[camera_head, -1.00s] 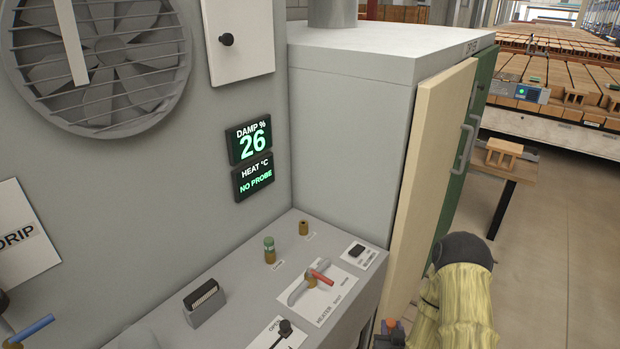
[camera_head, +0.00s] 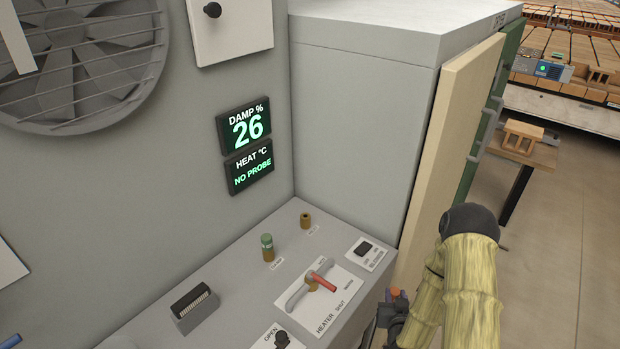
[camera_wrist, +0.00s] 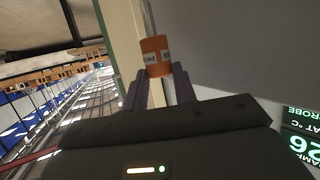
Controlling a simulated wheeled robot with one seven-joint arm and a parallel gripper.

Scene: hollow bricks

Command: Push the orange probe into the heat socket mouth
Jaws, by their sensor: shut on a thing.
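The orange probe (camera_wrist: 155,57) is a short cylinder with a pale label, held between the fingertips of my gripper (camera_wrist: 157,84) in the wrist view. In the head view my gripper (camera_head: 397,301) is low at the right, beside the ledge's right edge, and a bit of orange shows at its tip. An empty brass socket (camera_head: 306,220) stands at the back of the ledge; its label is too small to read, and it is apart from the probe. A green-topped probe (camera_head: 267,247) sits in another brass socket to its left. The heat display (camera_head: 250,168) reads NO PROBE.
The grey ledge (camera_head: 238,262) holds a heater lever (camera_head: 312,284) with a red end, a small black switch (camera_head: 363,248) and a black slotted block (camera_head: 193,303). A tall grey cabinet (camera_head: 360,110) with a cream door edge (camera_head: 452,150) stands behind the ledge, left of my arm.

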